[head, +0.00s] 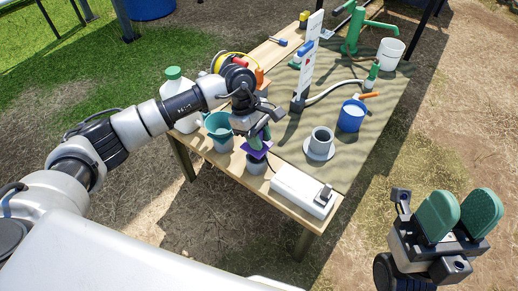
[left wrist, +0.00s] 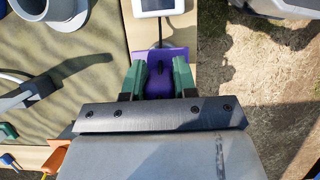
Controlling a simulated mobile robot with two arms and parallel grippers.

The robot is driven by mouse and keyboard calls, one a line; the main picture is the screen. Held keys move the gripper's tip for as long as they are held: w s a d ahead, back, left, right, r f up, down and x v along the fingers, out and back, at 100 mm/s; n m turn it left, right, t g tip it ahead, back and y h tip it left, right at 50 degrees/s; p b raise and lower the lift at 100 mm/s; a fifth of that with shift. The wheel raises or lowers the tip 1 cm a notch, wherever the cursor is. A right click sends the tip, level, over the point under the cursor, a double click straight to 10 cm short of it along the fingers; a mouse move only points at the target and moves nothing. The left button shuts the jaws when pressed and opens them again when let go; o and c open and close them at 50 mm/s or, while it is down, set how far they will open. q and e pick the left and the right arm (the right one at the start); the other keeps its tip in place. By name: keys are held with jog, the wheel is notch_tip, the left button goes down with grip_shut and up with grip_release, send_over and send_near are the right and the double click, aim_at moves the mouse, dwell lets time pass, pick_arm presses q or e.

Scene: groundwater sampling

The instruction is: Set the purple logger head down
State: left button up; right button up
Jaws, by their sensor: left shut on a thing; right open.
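The purple logger head (head: 256,153) is between the fingers of my left gripper (head: 258,143), over the near part of the wooden table. In the left wrist view the purple head (left wrist: 160,78) sits between the two green fingers (left wrist: 160,74), which are shut on it. A grey round piece (head: 256,166) shows directly under the purple head; I cannot tell whether they touch. A dark cable runs from the head side toward a white device (left wrist: 158,6). My right gripper (head: 460,217) is open and empty, off the table at the lower right.
A white box (head: 303,191) lies right of the purple head at the table's near edge. A teal jug (head: 221,128) and white bottle (head: 178,92) stand to the left. A grey cup on a disc (head: 320,145) and a blue cup (head: 351,116) stand on the mat.

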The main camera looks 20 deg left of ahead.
pick_arm(q)
jog(key=shift+f+b, duration=0.75)
jog(key=shift+f, duration=1.25)
jog(key=shift+f, duration=0.15)
jog(key=o, duration=0.9)
jog(key=shift+o, duration=0.2)
